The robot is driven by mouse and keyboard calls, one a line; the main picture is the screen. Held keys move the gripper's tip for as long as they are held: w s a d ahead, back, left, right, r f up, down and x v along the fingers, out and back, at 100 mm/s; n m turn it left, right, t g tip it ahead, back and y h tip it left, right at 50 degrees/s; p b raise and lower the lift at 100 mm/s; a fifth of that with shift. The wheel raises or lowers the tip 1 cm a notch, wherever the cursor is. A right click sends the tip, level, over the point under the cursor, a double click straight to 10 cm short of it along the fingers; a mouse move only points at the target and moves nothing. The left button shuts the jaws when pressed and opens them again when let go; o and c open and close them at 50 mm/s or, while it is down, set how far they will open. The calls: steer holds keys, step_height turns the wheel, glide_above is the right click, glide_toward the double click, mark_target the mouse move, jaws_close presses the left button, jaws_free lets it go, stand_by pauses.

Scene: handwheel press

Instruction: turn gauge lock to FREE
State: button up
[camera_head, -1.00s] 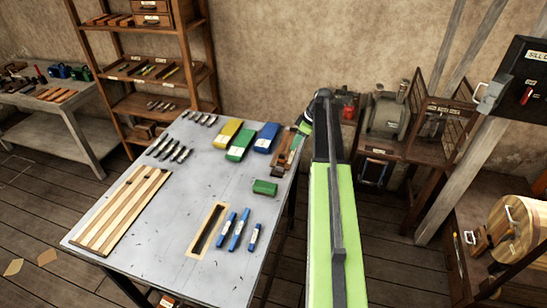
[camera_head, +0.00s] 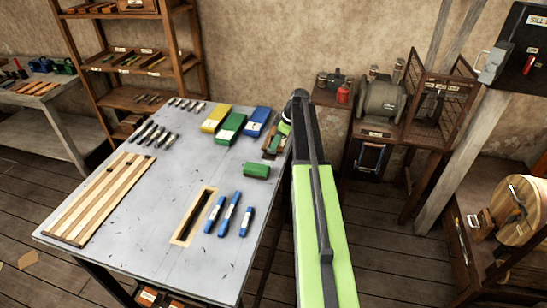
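I cannot pick out a gauge lock or any FREE marking in this view. A small wooden device with a green part (camera_head: 273,145) sits at the right back edge of the grey worktable (camera_head: 150,215), partly behind my arm. My green and dark arm (camera_head: 318,225) rises from the bottom centre up to a dark joint beside that edge. A short piece of it shows behind the joint. My gripper's fingers do not show, so I cannot see whether they touch anything.
The table holds blue markers (camera_head: 229,214), a green block (camera_head: 257,170), coloured boxes (camera_head: 230,127) and a striped wooden board (camera_head: 100,200). A grey machine (camera_head: 382,101) stands on a bench behind. A black switch box (camera_head: 517,50) and a wooden drum (camera_head: 520,210) are at right.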

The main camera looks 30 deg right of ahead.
steer(key=b+x, duration=0.1)
steer(key=x, duration=0.2)
steer(key=shift+f+b, duration=0.25)
steer(key=shift+b, duration=0.15)
steer(key=shift+a+r, duration=0.1)
jaws_close()
steer(key=shift+w, duration=0.1)
